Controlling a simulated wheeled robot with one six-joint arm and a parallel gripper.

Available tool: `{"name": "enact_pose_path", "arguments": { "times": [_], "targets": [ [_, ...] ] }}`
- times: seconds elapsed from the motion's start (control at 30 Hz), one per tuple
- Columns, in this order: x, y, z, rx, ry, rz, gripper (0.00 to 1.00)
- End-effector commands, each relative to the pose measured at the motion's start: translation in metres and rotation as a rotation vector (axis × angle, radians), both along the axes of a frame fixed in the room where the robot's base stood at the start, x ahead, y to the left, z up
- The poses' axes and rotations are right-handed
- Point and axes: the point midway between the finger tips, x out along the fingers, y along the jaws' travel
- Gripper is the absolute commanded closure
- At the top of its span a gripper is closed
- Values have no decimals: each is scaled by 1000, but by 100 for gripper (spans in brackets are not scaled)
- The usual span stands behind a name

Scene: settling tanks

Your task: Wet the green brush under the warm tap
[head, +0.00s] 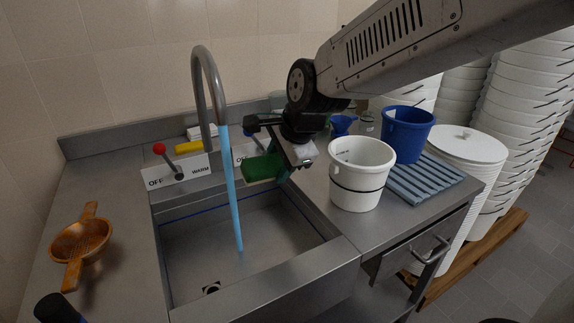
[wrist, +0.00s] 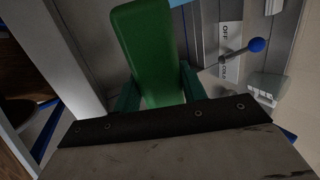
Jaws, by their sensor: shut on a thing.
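The green brush (head: 262,168) is held over the right part of the sink (head: 200,250) by my gripper (head: 290,155), which is shut on it. The brush also shows in the wrist view (wrist: 145,45), reaching away from the jaws. A blue water stream (head: 232,190) runs from the curved tap (head: 198,90) to the sink floor. In the head view the brush's left end is just right of the stream, with a small gap. The red-knobbed lever (head: 160,149) stands at a plate marked OFF and WARM.
A blue-knobbed lever (wrist: 257,44) stands behind the brush. An orange strainer (head: 82,240) lies on the left counter. A white bucket (head: 361,172), blue bucket (head: 407,132) and blue slatted mat (head: 425,180) are on the right counter. White tubs are stacked farther right.

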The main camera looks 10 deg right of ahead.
Motion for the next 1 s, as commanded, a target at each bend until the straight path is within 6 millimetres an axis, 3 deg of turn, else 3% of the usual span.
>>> {"name": "enact_pose_path", "arguments": {
  "times": [0.7, 1.0],
  "targets": [
    [60, 36, -15, -1, 0, 2, 77],
    [74, 44, -17, 0, -1, 1, 77]
  ]
}}
